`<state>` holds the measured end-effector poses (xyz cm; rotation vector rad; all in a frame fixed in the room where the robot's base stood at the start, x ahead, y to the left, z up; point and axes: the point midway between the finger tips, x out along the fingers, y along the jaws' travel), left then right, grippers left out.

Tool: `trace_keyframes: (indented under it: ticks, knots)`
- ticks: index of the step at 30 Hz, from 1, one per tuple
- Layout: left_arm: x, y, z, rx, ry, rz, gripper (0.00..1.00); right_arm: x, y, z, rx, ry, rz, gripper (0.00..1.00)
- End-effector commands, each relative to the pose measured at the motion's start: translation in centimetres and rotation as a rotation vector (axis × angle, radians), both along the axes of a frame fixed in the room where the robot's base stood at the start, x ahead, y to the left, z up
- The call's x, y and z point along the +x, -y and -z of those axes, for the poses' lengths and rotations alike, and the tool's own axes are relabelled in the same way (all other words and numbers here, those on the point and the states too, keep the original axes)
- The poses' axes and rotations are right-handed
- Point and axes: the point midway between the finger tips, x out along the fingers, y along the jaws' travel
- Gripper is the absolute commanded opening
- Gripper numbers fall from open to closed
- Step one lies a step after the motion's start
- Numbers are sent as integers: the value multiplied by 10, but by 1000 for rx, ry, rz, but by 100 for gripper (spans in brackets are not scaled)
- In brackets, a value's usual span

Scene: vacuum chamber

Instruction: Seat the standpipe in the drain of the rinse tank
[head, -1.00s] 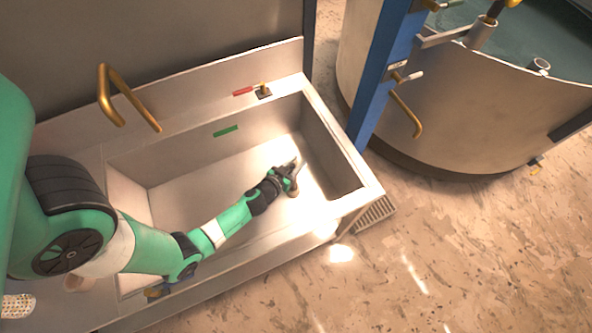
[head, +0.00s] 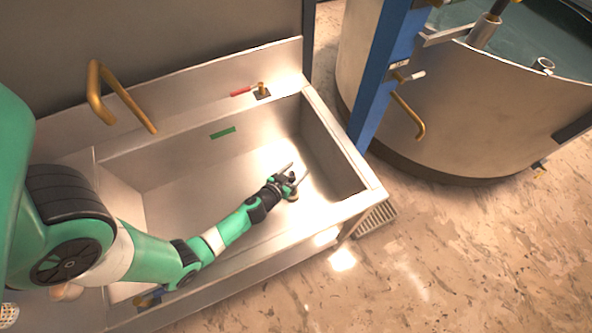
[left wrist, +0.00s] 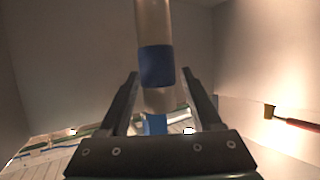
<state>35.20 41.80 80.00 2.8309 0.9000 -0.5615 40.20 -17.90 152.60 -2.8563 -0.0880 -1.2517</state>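The rinse tank (head: 345,195) appears to be the rectangular steel basin in the middle of the head view. My left gripper (head: 294,174) is inside it, toward the right end, with its two fingers spread. In the left wrist view, the standpipe (left wrist: 153,20), a pale tube with a blue band (left wrist: 157,66), runs down from the top edge between the open fingers (left wrist: 160,80). Gaps show on both sides of it. The standpipe cannot be made out clearly in the head view. The drain is not visible. My right gripper is not in view.
A green label (head: 222,132) marks the far wall. A blue post (head: 385,75) and round tank (head: 460,110) stand to the right.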

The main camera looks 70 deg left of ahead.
Motion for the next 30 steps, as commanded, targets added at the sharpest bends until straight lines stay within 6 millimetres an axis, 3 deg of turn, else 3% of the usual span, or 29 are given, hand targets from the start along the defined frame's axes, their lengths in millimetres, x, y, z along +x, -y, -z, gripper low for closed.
trace_keyframes:
  ticks: [6, 16, 26, 30]
  knots:
    - [0, 0, -8, 0, 0, 0, 66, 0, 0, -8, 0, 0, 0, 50]
    - [-30, 21, -19, 0, 0, 0, 66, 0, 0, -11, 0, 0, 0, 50]
    - [-30, 21, -19, 0, 0, 0, 66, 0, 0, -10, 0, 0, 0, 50]
    - [-13, 16, -38, 22, 36, 3, 66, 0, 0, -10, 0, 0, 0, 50]
